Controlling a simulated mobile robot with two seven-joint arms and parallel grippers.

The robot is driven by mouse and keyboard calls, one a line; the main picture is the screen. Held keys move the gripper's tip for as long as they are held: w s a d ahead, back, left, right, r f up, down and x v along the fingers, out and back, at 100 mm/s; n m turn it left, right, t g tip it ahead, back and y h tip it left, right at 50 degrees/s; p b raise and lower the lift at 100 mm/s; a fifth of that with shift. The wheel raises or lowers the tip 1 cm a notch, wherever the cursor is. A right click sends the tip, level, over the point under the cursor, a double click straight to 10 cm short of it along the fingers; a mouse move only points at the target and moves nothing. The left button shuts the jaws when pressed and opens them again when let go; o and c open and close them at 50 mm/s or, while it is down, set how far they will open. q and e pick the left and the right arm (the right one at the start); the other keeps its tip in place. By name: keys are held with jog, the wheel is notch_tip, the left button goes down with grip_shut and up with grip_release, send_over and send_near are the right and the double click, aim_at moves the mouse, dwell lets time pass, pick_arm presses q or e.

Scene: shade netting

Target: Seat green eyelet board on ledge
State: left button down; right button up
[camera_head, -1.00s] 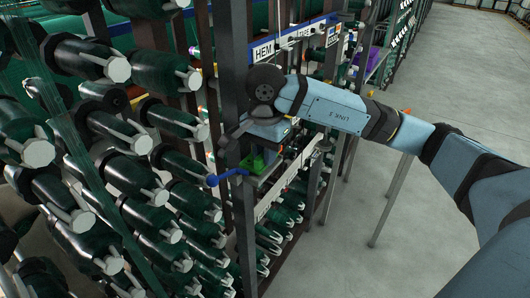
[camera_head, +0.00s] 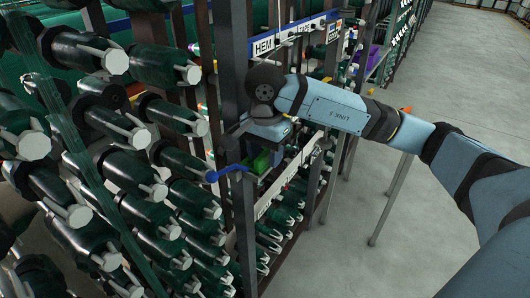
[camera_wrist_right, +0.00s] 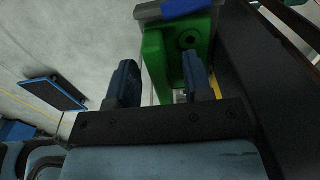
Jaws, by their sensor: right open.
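The green eyelet board (camera_head: 262,162) is small and partly hidden below my right wrist, at the front end of the rack in the head view. In the right wrist view the green eyelet board (camera_wrist_right: 168,45) shows large, with a dark round hole near its top. My right gripper (camera_wrist_right: 160,82) has its two dark fingers apart. One finger is left of the board and the other overlaps its right part in the picture; I cannot tell whether they touch it. The ledge under the board cannot be made out clearly. My left gripper is not in view.
A dark rack post (camera_head: 243,225) stands close by. Dark green rolls with pale ends (camera_head: 150,175) fill the left side. A sign reading HEM (camera_head: 264,46) is above. Open floor (camera_head: 460,85) lies to the right.

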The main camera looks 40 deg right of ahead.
aim_at(265, 153)
jog(key=shift+r, duration=0.45)
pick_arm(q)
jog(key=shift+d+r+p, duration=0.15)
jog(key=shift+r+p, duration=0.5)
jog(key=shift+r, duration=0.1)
pick_arm(e)
notch_tip(265, 153, up, 13)
